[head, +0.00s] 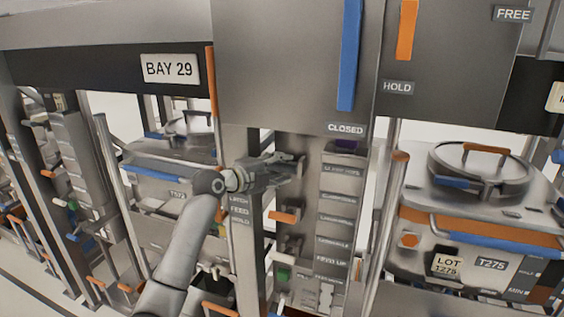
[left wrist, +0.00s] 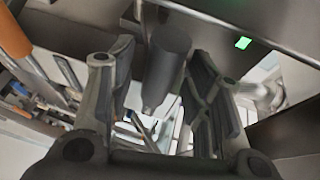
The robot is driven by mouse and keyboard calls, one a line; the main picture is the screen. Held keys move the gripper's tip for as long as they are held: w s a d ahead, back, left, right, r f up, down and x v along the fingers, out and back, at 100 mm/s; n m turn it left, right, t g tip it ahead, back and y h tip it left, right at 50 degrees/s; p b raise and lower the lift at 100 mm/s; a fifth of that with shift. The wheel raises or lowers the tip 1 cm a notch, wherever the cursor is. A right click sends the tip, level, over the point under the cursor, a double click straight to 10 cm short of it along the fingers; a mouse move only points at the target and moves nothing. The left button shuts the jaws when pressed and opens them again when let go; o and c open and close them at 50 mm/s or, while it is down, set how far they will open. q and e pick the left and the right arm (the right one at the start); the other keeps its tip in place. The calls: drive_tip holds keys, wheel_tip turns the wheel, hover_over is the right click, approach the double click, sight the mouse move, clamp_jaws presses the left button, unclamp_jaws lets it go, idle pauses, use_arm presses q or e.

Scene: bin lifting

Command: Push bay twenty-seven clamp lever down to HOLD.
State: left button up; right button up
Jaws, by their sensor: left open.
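A panel at the upper right carries a FREE label (head: 513,14) and, lower, a HOLD label (head: 398,87). An orange lever bar (head: 407,32) hangs on it, its lower end above HOLD and its top cut off. No readable sign says bay twenty-seven. My left gripper (head: 298,166) is below and left of this lever, apart from it, by the column under the CLOSED label. In the left wrist view my left gripper (left wrist: 162,52) is open, with a dark cylinder (left wrist: 168,65) showing between its fingers; contact cannot be told. My right gripper is not in view.
A blue bar (head: 348,55) hangs above the CLOSED label (head: 346,130). A BAY 29 sign (head: 171,69) is at the left. A lidded bin marked T275 (head: 491,264) stands at the lower right. A green light (left wrist: 243,43) shows in the wrist view.

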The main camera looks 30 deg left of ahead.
use_arm(q)
drive_tip(key=shift+w+d+f, duration=0.15)
drive_tip(key=shift+w, duration=0.35)
clamp_jaws()
